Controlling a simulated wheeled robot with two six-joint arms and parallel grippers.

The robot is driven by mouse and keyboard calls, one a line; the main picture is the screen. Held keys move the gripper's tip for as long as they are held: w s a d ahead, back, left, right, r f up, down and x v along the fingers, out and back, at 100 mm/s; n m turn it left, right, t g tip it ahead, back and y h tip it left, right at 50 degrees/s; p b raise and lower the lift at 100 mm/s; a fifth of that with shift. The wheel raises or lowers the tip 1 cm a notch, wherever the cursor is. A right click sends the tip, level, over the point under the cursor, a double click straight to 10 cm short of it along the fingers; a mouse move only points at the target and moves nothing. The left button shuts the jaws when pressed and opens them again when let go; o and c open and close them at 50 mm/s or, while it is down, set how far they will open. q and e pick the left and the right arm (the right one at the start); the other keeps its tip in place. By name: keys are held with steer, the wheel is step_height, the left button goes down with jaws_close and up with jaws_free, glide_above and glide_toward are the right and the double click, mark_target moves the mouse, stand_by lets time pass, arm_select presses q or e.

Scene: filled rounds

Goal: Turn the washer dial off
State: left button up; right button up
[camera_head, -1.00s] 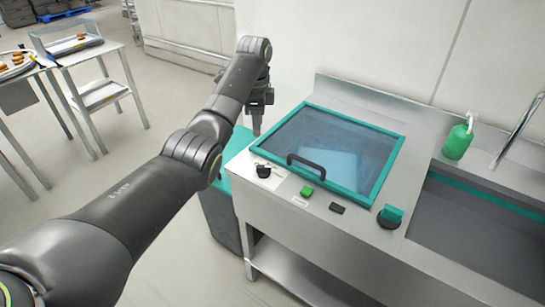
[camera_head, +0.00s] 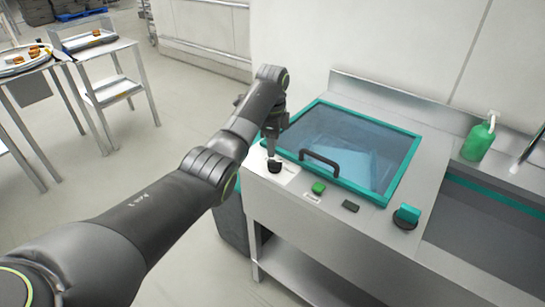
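The washer is set into a steel counter, under a teal-framed clear lid (camera_head: 350,145) with a black handle; the lid is down. The dial, a small black knob (camera_head: 275,167) on a white label plate, sits at the counter's front left corner. My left gripper (camera_head: 271,152) points down right over the dial, its fingertips at or just above the knob; I cannot tell whether they touch. The fingers show as one narrow shape, so their opening is unclear. The dial's pointer direction is too small to read. My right gripper is not in view.
A green button (camera_head: 318,188), a black switch (camera_head: 350,206) and a teal knob (camera_head: 407,214) line the front edge. A green soap bottle (camera_head: 479,140) stands by the sink at right. A steel table (camera_head: 118,45) with trays stands at the far left.

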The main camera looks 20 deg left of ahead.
mark_target(273, 160)
arm_select(q)
steer(key=shift+f, duration=2.75)
jaws_close()
